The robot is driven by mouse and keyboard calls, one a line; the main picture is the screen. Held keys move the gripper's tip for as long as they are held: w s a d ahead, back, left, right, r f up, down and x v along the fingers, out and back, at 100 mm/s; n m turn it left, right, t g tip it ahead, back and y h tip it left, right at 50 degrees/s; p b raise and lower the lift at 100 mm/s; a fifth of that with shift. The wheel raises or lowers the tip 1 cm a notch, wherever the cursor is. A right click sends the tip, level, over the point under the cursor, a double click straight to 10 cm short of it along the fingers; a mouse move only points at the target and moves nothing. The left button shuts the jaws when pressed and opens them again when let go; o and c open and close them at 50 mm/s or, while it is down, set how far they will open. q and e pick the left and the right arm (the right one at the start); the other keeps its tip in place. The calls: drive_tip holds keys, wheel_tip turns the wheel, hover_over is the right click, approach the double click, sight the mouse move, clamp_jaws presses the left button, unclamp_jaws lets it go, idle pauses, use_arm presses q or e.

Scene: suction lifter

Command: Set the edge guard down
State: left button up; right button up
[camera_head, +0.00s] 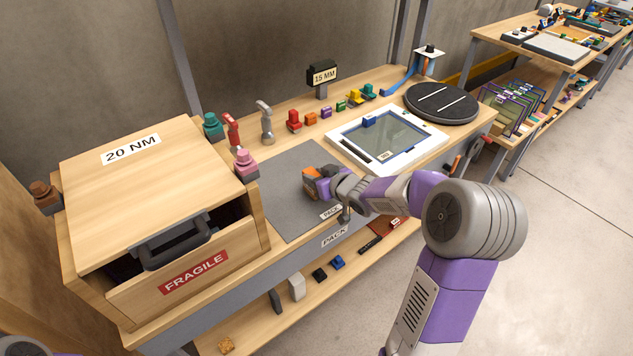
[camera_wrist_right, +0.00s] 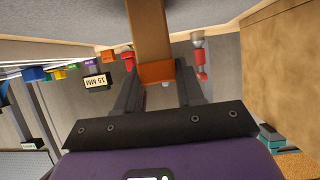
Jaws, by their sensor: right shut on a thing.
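My right gripper (camera_head: 318,183) is shut on an orange-brown piece, which I take to be the edge guard (camera_head: 309,171). It is low over the grey mat (camera_head: 283,212) on the bench; I cannot tell whether the piece touches the mat. In the right wrist view, my right gripper (camera_wrist_right: 160,88) has its two dark fingers on either side of the edge guard (camera_wrist_right: 155,72), whose tan length runs up out of the picture. My left gripper is not in view; only a bit of my left arm shows at the lower left corner.
A wooden crate (camera_head: 133,190) with a FRAGILE drawer stands left of the mat. A white-framed glass panel (camera_head: 408,162) and a black turntable (camera_head: 455,112) lie to the right. Small coloured pieces and a red-handled tool (camera_head: 232,132) line the back. The mat's left part is bare.

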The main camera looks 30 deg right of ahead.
drive_tip(key=shift+f, duration=0.15)
drive_tip(key=o, duration=1)
